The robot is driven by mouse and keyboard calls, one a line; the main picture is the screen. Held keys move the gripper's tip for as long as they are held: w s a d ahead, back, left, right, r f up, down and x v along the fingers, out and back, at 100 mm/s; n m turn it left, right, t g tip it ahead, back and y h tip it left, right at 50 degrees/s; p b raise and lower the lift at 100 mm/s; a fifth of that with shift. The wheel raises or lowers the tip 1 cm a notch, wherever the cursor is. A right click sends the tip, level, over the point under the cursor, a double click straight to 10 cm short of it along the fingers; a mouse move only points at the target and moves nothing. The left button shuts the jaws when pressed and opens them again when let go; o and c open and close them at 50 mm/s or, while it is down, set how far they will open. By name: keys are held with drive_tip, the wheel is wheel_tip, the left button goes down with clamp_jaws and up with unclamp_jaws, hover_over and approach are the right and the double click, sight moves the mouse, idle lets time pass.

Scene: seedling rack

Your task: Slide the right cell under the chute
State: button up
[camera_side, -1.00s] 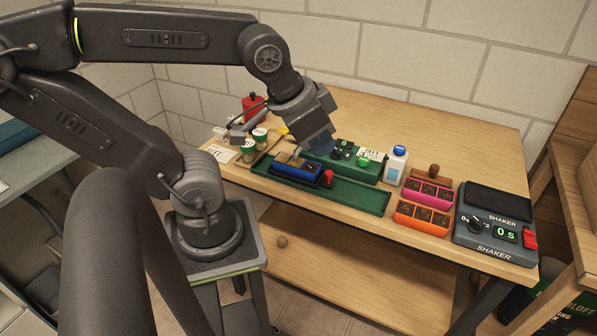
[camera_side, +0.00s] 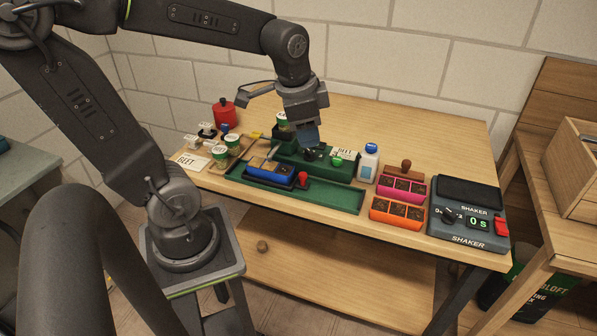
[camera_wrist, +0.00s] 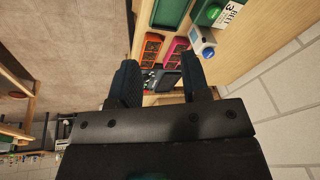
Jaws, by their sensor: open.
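A blue tray (camera_side: 268,173) with a few cells and a red knob (camera_side: 303,180) at its right end sits in a long green track (camera_side: 335,196) on the bench. One cell looks tan; the cells' contents are too small to tell. A green unit (camera_side: 341,172) with dark and green knobs and a BEET card stands behind the track. I cannot clearly make out its chute, partly behind my gripper. My gripper (camera_side: 309,143) is open, above the green unit, right of and behind the blue tray. In the wrist view my gripper's fingers (camera_wrist: 160,82) are apart with nothing held between them.
A white bottle with a blue cap (camera_side: 368,163), a pink cell tray (camera_side: 402,188), an orange cell tray (camera_side: 397,210) and a shaker (camera_side: 468,228) stand to the right. Green-labelled cups (camera_side: 220,155) and a red canister (camera_side: 225,114) are at left. The bench's back right is clear.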

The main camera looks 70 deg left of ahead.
sight(303, 174)
drive_tip(key=shift+o, duration=0.4)
drive_tip(key=w+a+f+m+g, duration=0.2)
drive_tip(key=a+f, duration=0.3)
drive_tip(key=a, duration=0.4)
drive_tip(key=shift+w+m+g, duration=0.3)
drive_tip(key=shift+w+m, duration=0.35)
drive_tip(key=shift+m, duration=0.15)
drive_tip(key=f, duration=1.4)
drive_tip(key=shift+w+a, duration=0.15)
drive_tip(key=shift+a, duration=0.1)
drive_tip(key=shift+r, duration=0.1)
clamp_jaws()
